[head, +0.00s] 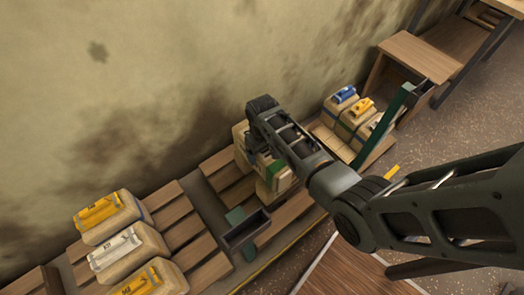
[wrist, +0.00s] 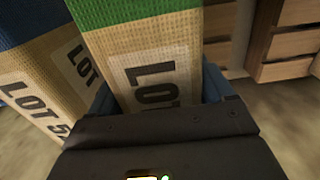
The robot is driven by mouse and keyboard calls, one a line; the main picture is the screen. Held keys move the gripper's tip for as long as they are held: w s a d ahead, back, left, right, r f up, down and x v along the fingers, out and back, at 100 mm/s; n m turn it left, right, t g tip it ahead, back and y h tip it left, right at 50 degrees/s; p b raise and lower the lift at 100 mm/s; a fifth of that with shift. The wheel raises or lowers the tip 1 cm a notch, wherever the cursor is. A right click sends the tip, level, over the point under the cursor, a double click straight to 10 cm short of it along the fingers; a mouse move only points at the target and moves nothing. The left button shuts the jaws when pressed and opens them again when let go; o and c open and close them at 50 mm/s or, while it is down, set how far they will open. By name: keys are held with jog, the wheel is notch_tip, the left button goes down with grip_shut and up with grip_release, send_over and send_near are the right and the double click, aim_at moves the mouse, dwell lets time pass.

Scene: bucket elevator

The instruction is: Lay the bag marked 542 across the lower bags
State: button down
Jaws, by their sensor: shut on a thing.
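My gripper (wrist: 158,95) is shut on a tan woven bag (wrist: 145,50) with a green band, its jaws at the bag's two sides. The bag's printed mark begins "LOT"; its number is hidden by the gripper body, so I cannot tell whether it is 542. In the head view, the green-marked bag (head: 277,179) shows below my arm, over the wooden slats. A second bag (wrist: 38,88) with a blue band stands close on the left in the wrist view, marked "LOT 5" with the rest cut off. What lies beneath the held bag is hidden.
Several bags with yellow or white labels (head: 118,244) lie on slatted pallets (head: 185,228) at left. More bags (head: 352,122) stand on a wooden platform by a green post (head: 398,108). A dark bucket (head: 246,229) sits close in front. The stained wall (head: 150,90) runs behind.

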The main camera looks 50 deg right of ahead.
jog(key=shift+w+f+b, duration=0.1)
jog(key=shift+f+b, duration=0.2)
jog(key=shift+f, duration=0.15)
dwell(0.8)
jog(key=shift+c, duration=1.3)
grip_release()
jog(key=shift+o, duration=1.3)
jog(key=shift+s+f, duration=0.2)
notch_tip(320, 180, up, 8)
jog(key=shift+w+r+p, duration=0.1)
jog(key=shift+p, duration=0.4)
